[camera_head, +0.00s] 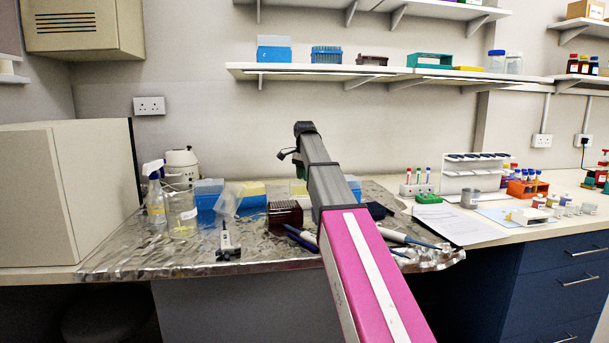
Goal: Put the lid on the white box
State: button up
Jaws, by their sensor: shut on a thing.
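My arm reaches from the bottom over the foil-covered bench, and its far end hides what lies behind it. A small dark part juts left near that end, but I cannot make out my gripper's jaws or what is between them. I cannot pick out the lid. A small white box-like holder (528,216) stands on the right bench, well to the right of my arm; I cannot tell whether it is the white box.
The foil-covered bench (130,262) holds blue boxes (208,202), a dark red rack (285,215), a spray bottle (154,195), a beaker (182,215) and pipettes. A white stand (473,178) and an orange tube rack (527,189) stand right. A shelf (390,71) runs above.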

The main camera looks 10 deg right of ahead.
jog(key=shift+f, duration=0.35)
jog(key=shift+f, duration=0.5)
dwell(0.6)
jog(key=o, duration=1)
notch_tip(320, 180, up, 11)
jog(key=shift+f, duration=0.1)
